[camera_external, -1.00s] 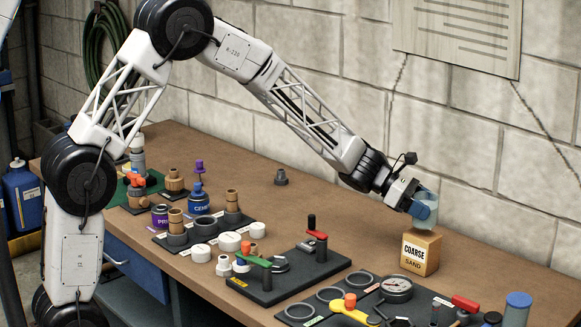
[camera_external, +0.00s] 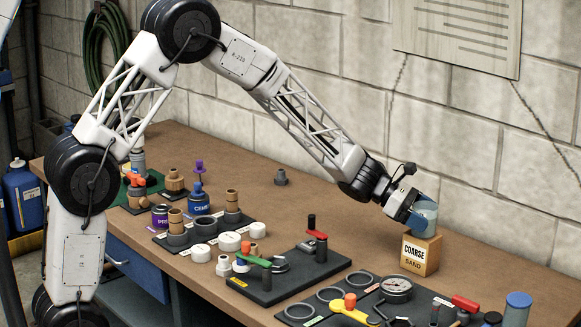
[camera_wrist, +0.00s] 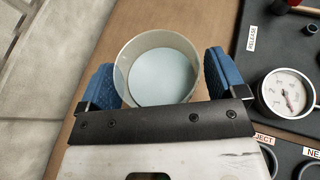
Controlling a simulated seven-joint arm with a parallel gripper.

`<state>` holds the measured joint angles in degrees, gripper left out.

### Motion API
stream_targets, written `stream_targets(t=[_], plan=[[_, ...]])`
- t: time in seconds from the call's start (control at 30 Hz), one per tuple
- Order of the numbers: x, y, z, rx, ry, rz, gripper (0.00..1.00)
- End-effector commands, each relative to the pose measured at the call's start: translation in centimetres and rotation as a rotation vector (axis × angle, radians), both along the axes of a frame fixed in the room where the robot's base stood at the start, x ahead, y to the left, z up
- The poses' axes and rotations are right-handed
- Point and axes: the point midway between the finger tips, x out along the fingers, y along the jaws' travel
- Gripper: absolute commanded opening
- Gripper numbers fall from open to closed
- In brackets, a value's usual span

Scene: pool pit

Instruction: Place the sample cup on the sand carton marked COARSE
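The sample cup (camera_external: 427,213), a clear cup with a pale blue-grey look, stands upright on top of the sand carton (camera_external: 421,253). The carton is a tan box with a white label reading COARSE and the word SAND below. My gripper (camera_external: 416,211) is at the cup, level with its side. In the wrist view the cup (camera_wrist: 160,75) lies between my two blue fingers (camera_wrist: 162,82), and I look down into its round opening. The fingers look open, with a narrow gap at the right one. The carton cannot be made out beneath the cup there.
A pressure gauge (camera_external: 396,289) and a yellow-handled valve (camera_external: 349,308) sit on a dark tray left of and in front of the carton. A blue-capped container (camera_external: 516,309) stands at the front right. The block wall is behind. Bare bench surrounds the carton.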

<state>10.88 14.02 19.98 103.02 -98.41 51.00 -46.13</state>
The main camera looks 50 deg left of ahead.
Motion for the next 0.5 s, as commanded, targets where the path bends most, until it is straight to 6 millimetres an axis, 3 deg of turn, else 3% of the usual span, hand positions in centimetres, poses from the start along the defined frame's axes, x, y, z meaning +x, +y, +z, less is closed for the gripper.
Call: stream_targets(t=[0.3, 0.5], plan=[[0.0, 0.0, 0.3, 0.0, -0.001, 0.0, 0.9], [-0.5, 1.3, 0.9, 0.0, -0.001, 0.002, 0.9]])
